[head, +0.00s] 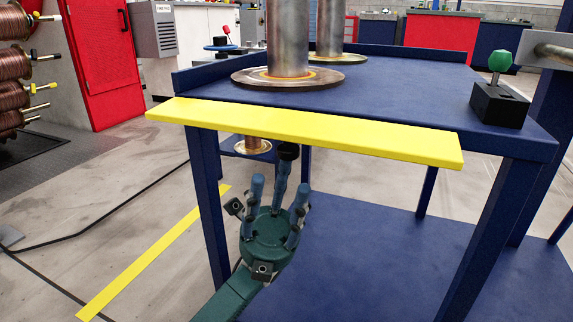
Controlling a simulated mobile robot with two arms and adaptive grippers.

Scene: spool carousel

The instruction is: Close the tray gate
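The tray gate looks to be the yellow bar (300,132) along the front edge of the blue tray table (400,85). Its left end juts past the table's front left corner, and its right end stops short of the front right corner. My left gripper (280,180) is below the bar, fingers pointing up and spread apart, with nothing between them. My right gripper is not in view.
A metal cylinder on a round flange (288,76) stands on the tray, with another behind. A black block with a green knob (499,100) sits at the right corner. Table legs (210,205) flank my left gripper. Copper spools (12,65) stand far left.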

